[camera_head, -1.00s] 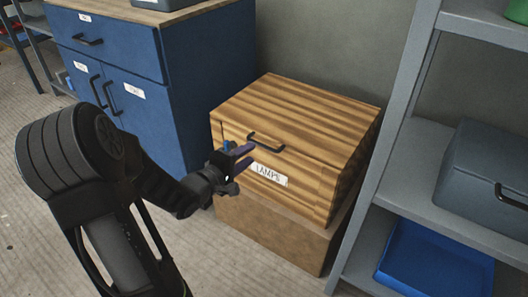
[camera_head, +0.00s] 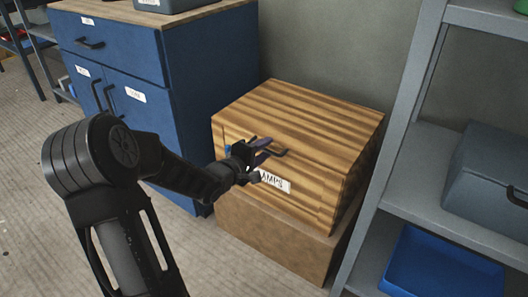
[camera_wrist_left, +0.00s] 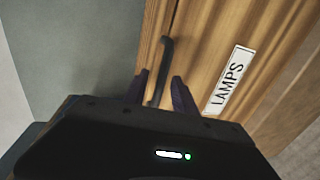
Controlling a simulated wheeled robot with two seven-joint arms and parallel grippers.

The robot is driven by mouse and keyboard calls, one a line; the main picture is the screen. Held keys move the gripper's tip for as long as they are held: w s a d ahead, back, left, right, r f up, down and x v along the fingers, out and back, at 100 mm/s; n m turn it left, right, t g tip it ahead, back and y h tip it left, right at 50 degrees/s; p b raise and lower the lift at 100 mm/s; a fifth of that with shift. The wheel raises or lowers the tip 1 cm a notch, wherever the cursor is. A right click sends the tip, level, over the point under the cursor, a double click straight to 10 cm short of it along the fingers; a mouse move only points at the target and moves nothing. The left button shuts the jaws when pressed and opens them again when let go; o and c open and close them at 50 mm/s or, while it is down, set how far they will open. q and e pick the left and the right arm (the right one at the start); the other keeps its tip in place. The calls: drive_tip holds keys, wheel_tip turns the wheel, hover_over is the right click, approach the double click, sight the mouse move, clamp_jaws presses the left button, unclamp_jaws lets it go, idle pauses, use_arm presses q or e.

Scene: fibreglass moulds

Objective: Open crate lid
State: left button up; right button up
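A wooden crate (camera_head: 300,115) with striped grain has a lid that lies shut on top. A dark bar handle (camera_head: 284,153) is on its front, above a white LAMPS label (camera_head: 277,183). My left gripper (camera_head: 266,150) is at the crate's front and partly covers the handle and label. In the left wrist view the gripper (camera_wrist_left: 159,90) is open, with the handle (camera_wrist_left: 164,60) reaching in between its two fingers. I cannot tell whether either finger touches it. My right gripper is in neither view.
The crate rests on a brown box (camera_head: 270,235). A blue cabinet (camera_head: 200,100) stands to the left. A grey shelf unit (camera_head: 405,150) with a grey case (camera_head: 490,175) and blue tray (camera_head: 440,270) is close on the right. Floor is clear in front.

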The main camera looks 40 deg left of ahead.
use_arm(q)
drive_tip(key=shift+c, duration=0.3)
clamp_jaws()
idle(1.1)
